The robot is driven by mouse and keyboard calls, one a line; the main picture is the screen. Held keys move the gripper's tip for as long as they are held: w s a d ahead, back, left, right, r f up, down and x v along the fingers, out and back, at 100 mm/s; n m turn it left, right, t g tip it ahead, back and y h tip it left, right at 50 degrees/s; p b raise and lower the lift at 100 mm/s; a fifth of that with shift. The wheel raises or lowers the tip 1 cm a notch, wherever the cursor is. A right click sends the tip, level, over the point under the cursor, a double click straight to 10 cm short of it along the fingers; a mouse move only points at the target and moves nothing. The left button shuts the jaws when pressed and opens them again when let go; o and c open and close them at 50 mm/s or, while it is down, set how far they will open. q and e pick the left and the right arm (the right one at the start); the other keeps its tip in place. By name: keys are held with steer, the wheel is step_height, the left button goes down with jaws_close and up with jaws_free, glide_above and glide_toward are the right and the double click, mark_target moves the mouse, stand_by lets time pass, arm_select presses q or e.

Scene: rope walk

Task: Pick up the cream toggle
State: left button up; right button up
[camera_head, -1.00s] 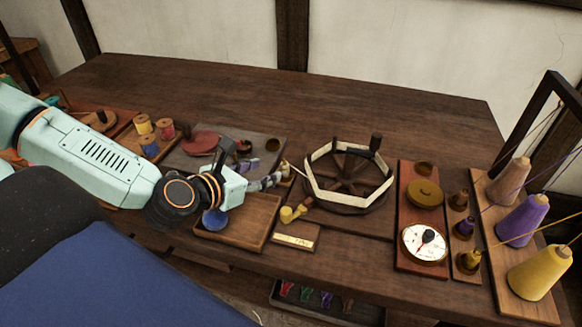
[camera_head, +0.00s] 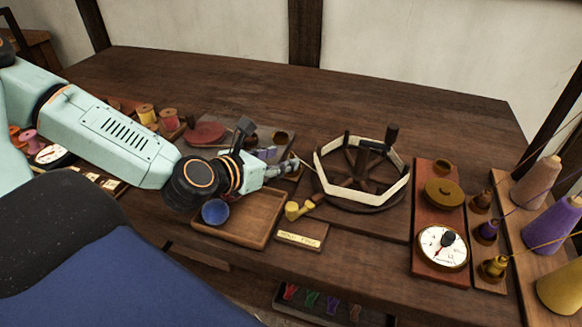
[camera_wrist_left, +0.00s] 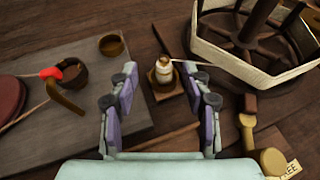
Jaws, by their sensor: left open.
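A small cream toggle (camera_wrist_left: 164,72) stands upright in a little wooden holder in the left wrist view. A thin pale cord runs from it towards the white-banded reel (camera_wrist_left: 262,72). My left gripper (camera_wrist_left: 161,78) is open, with its two purple-grey fingers on either side of the toggle in the picture. I cannot tell how far the fingertips are above it. In the head view my left gripper (camera_head: 287,167) reaches in from the left, just left of the reel (camera_head: 362,182), and its fingers largely hide the toggle. My right gripper is not in view.
A yellow-headed tool (camera_head: 299,209) lies near the reel. A grey board (camera_wrist_left: 55,75) carries a ring with a red tip. Dial and thread cones (camera_head: 546,216) stand at the right.

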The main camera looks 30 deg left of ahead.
mark_target(292, 157)
arm_select(q)
steer(key=shift+w+d+f+b, duration=0.15)
steer(key=shift+w+f+b, duration=0.05)
steer(key=shift+f+b, duration=0.2)
steer(key=shift+w+d+b, duration=0.15)
steer(key=shift+w+b, duration=0.1)
steer(key=shift+b, duration=0.05)
steer(key=shift+b+x, duration=0.6)
steer(key=shift+x, duration=0.4)
steer(key=shift+w+f+b, duration=0.35)
steer(key=shift+b, duration=0.1)
steer(key=shift+w+d+r, duration=0.1)
steer(key=shift+w, duration=0.35)
steer(key=shift+s, duration=0.15)
steer(key=shift+c, duration=1.3)
steer(key=c, duration=0.7)
